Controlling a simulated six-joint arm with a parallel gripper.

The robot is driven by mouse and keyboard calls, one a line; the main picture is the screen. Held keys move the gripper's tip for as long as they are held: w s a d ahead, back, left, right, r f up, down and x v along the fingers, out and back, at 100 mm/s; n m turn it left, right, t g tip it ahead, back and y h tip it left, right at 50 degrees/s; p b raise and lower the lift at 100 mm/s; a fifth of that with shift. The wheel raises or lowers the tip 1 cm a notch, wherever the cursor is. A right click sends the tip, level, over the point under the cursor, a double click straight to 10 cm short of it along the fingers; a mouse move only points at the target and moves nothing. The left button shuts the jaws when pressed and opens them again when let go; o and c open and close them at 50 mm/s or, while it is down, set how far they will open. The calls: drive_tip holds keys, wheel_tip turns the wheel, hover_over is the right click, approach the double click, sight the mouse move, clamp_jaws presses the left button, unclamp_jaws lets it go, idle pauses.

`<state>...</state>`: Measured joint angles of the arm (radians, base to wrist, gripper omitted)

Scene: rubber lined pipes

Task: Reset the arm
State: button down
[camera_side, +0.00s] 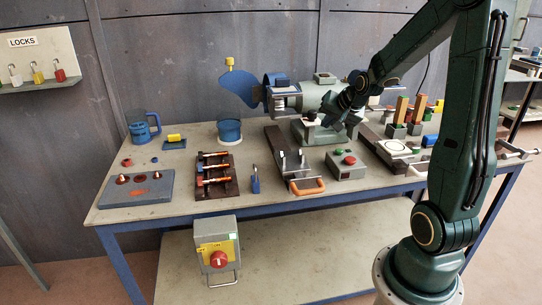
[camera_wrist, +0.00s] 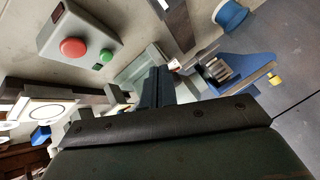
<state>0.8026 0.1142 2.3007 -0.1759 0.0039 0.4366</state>
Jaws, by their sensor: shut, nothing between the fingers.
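My gripper (camera_side: 330,112) is in front of the grey motor-like machine at the back of the bench in the side view. In the wrist view my gripper (camera_wrist: 158,72) has its two dark fingers together with nothing between them. My green arm reaches in from the right and bends down towards the bench. The gripper appears to be above the bench top; I cannot tell how far it is from the machine behind it.
The bench (camera_side: 260,197) carries a button box (camera_side: 345,163), also in the wrist view (camera_wrist: 80,45), an orange handle (camera_side: 307,186), a fuse board (camera_side: 216,182), a blue pot (camera_side: 229,131), a blue mug (camera_side: 139,131) and a blue fan (camera_side: 239,86). Several blocks stand at right.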

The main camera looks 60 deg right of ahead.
drive_tip(key=s+a+r+n+y, duration=0.1)
drive_tip(key=s+a+r+n, duration=0.2)
drive_tip(key=a, duration=0.6)
drive_tip(key=s+a+r+n+y, duration=0.15)
drive_tip(key=a+r+n, duration=0.25)
drive_tip(key=a, duration=0.5)
drive_tip(key=s+a+r+n+g+y, duration=0.1)
drive_tip(key=s+a+n+y, duration=0.1)
drive_tip(key=s+a+n, duration=0.4)
drive_tip(key=s+a, duration=0.3)
drive_tip(key=s, duration=0.2)
drive_tip(key=shift+a+r+g, duration=0.25)
drive_tip(key=shift+a+g, duration=0.05)
drive_tip(key=shift+a, duration=0.1)
drive_tip(key=c, duration=2.2)
unclamp_jaws()
drive_tip(key=shift+w, duration=0.1)
